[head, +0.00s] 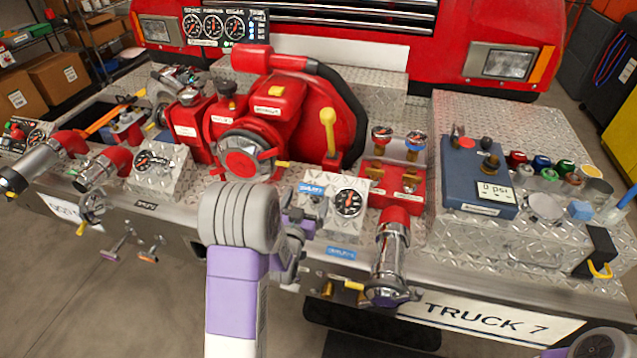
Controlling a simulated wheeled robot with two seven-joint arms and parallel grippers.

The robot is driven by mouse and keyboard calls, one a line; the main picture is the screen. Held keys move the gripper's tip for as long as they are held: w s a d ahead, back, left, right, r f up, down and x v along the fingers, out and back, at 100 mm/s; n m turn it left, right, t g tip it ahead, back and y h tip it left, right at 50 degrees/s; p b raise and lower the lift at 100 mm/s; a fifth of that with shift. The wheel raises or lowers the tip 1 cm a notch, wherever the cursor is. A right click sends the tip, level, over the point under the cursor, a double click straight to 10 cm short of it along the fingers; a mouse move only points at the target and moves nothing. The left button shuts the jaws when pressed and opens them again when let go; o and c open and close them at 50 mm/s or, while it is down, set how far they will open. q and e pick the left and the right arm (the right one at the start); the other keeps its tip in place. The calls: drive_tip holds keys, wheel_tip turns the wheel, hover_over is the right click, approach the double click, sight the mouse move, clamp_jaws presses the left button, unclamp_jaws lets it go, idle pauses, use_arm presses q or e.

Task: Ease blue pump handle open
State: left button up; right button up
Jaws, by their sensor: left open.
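My left arm comes up from the bottom centre. Its gripper (296,236) is open at the front edge of the bumper, just left of a gauge box (346,208). A blue label (312,189) is on top of that box, and another blue label (341,253) is on the bumper's front face below it. I cannot make out a blue pump handle; my left arm and gripper cover the spot left of these labels. I cannot tell whether the gripper touches anything. My right gripper is out of view.
The red pump (268,125) stands behind my gripper, with a yellow lever (329,132). A chrome outlet (390,262) juts forward to the right. Small T-handles (120,243) stick out at the left. A blue control panel (477,175) sits at the right. The floor at lower left is clear.

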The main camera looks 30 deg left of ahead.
sight(312, 189)
use_arm(q)
drive_tip(key=shift+x, duration=3.3)
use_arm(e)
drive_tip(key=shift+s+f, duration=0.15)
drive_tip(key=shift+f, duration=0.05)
